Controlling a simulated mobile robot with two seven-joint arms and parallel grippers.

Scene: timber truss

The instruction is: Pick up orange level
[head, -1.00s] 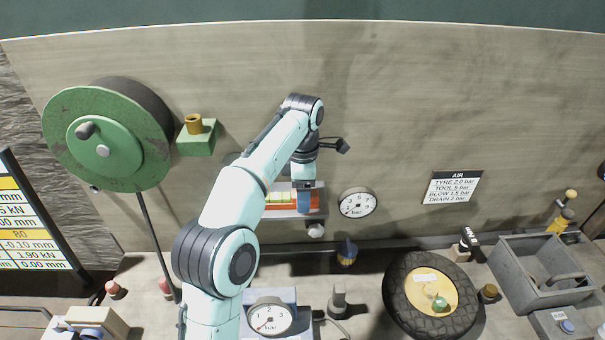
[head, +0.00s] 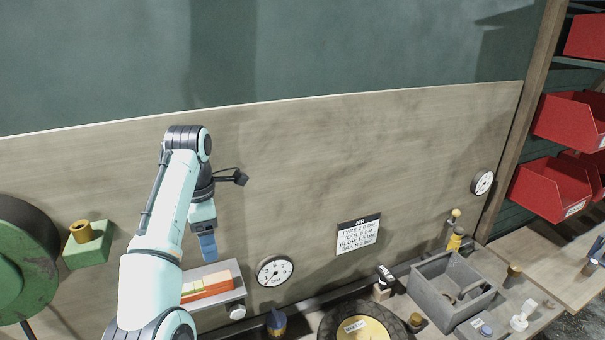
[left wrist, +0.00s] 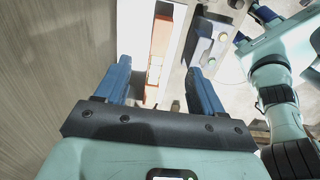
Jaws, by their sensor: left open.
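The orange level (head: 207,286) lies on a small pale shelf (head: 238,296) on the wall, at lower left in the head view. In the left wrist view the level (left wrist: 160,38) shows as an orange bar with a pale section, between and beyond the fingertips. My left gripper (head: 208,247), with blue fingers, points down just above the shelf. In the left wrist view its fingers (left wrist: 160,70) are apart with nothing gripped. My right arm seems to show at the right of that view, its blue-tipped gripper (left wrist: 252,26) small and partly cut off.
A round gauge (head: 274,271) is on the wall right of the shelf. A green block with a brass cup (head: 88,243) and a green reel (head: 22,262) are at left. Below are a tyre (head: 362,322) and a grey tray (head: 452,290).

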